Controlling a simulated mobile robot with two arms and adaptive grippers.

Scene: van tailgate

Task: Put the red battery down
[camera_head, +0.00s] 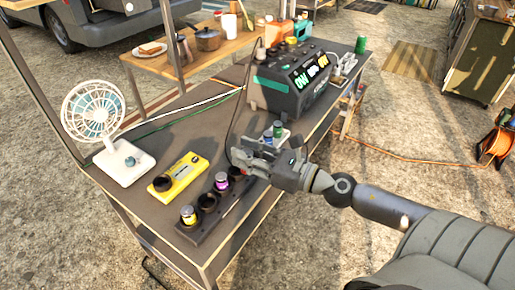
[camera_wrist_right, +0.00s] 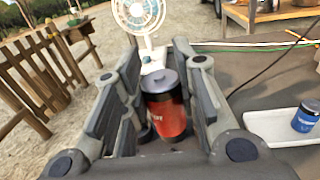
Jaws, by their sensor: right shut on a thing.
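The red battery (camera_wrist_right: 167,112) stands upright between the fingers of my right gripper (camera_wrist_right: 160,85) in the right wrist view. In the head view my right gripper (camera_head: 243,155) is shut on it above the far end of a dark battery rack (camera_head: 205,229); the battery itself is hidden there. The rack holds a yellow battery (camera_head: 188,216) at its near end and a purple battery (camera_head: 221,182) further along, with a dark round slot (camera_head: 207,202) between them. I cannot tell whether the red battery touches anything below. My left gripper is out of view.
A yellow device (camera_head: 178,177) and a white fan (camera_head: 125,163) stand left of the rack. A black power station (camera_head: 292,86) stands behind the gripper. A white tray (camera_wrist_right: 276,127) with a blue battery (camera_wrist_right: 305,117) lies to the right in the wrist view.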

